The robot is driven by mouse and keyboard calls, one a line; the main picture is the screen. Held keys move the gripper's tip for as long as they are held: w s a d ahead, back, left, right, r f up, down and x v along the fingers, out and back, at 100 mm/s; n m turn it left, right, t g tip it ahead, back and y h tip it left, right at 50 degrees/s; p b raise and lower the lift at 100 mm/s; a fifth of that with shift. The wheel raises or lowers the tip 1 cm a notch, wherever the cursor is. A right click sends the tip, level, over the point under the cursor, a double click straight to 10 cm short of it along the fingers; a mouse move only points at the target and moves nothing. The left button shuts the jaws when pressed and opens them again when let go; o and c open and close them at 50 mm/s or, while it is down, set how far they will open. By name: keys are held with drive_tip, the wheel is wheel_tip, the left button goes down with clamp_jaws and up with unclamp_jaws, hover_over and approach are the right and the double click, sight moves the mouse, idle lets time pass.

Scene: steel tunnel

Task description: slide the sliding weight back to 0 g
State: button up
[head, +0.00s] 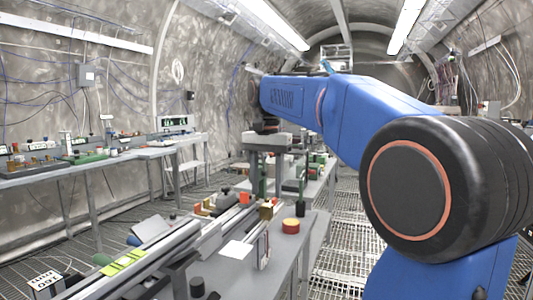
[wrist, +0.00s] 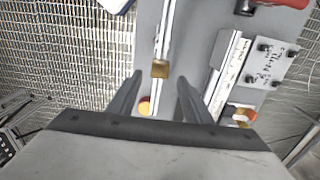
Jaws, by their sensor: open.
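A small brass block (wrist: 160,69), which looks like the sliding weight, sits on a narrow pale rail (wrist: 165,35) in the wrist view. It also shows in the head view as a brass block (head: 266,212) on the near bench. My gripper (wrist: 159,76) is open, with one dark finger on each side of the rail and the block between the tips in the picture. I cannot tell the height gap or any touch. In the head view my gripper (head: 270,190) points down above the block. Scale marks are not readable.
A long metal rail (head: 150,258) runs along the bench. A plate with dark knobs (wrist: 268,64) lies right of the rail. Grating floor surrounds the bench.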

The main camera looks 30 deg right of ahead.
sight(267, 205)
wheel_tip(267, 205, up, 10)
idle(0.4)
drive_tip(key=shift+r, duration=0.1)
